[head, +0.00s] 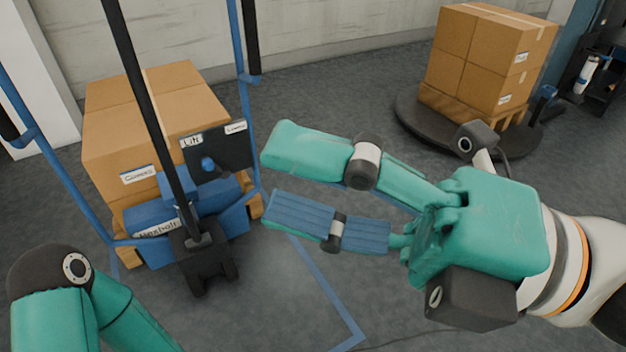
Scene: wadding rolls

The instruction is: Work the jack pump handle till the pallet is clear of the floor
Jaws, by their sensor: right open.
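The jack (215,222), with a blue body and blue side bars, stands at the left against a pallet of brown cartons (150,105). Its pump handle, a long black bar (146,95), rises from the dark foot at its base, tilted up to the left and out of the top of the view. My right gripper (268,180), teal with ribbed blue pads, is open and empty to the right of the jack, apart from the handle. The pallet (256,206) is mostly hidden behind the jack, so its gap to the floor cannot be told. My left gripper is out of view.
Taped blue lines (325,290) mark the grey floor in front of the jack. A second stack of cartons (490,60) stands on a round dark platform (412,118) at the back right. Floor between the two stacks is free.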

